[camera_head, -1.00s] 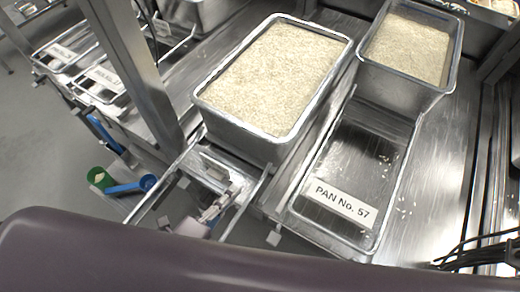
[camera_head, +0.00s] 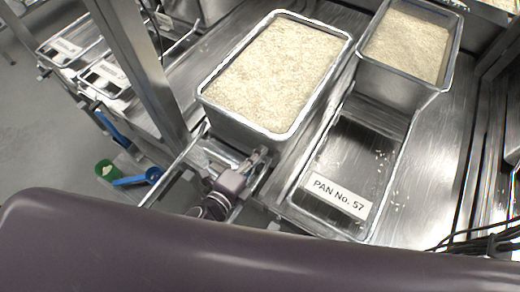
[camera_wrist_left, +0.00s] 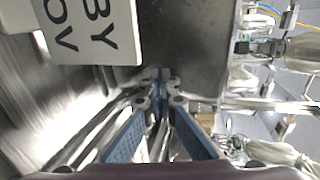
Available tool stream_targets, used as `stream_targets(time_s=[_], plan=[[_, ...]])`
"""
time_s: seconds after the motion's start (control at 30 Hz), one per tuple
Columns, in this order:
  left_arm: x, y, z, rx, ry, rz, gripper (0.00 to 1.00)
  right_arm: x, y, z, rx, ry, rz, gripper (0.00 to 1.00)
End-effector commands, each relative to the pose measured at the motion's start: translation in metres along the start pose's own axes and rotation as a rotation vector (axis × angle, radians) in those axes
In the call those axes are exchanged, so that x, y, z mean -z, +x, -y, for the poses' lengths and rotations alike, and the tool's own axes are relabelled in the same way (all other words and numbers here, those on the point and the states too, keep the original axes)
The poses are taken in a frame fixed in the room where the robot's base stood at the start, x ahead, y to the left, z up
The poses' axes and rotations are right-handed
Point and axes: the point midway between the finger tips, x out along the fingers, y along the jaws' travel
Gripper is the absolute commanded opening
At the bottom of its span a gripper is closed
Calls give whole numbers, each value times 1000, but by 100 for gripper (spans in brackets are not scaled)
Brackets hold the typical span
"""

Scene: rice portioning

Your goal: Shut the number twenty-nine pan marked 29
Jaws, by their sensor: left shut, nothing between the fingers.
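A deep steel pan full of rice (camera_head: 294,133) stands in the middle of the head view, with runners jutting out in front of it. Its number does not show. I cannot read 29 on anything in view. My left gripper (camera_head: 262,156) is at the near face of this pan, low between the runners, shut with nothing in it. In the left wrist view its blue-padded fingers (camera_wrist_left: 161,78) are together against or very close to a dark steel face. I cannot tell if they touch. My right gripper is not in view.
A pan labelled 57 (camera_head: 353,234) lies to the right with stray grains. Another rice pan (camera_head: 395,85) stands behind it. A green scoop (camera_head: 104,170) and blue scoop (camera_head: 153,174) lie lower left. A partly seen lettered sign (camera_wrist_left: 120,45) hangs near the left fingers.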

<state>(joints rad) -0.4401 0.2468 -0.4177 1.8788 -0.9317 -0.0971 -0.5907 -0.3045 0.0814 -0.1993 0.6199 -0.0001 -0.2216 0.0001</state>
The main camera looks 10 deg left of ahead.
Motion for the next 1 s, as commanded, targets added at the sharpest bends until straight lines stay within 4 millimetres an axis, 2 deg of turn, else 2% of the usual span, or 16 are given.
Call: stream_targets(time_s=[0.57, 0.77, 1.0], plan=[[0, 9, 3, 1, 0, -1, 0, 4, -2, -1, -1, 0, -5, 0], [-1, 37, 13, 6, 3, 0, 0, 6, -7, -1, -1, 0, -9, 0], [-1, 96, 29, 9, 3, 1, 0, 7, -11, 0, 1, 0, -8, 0]])
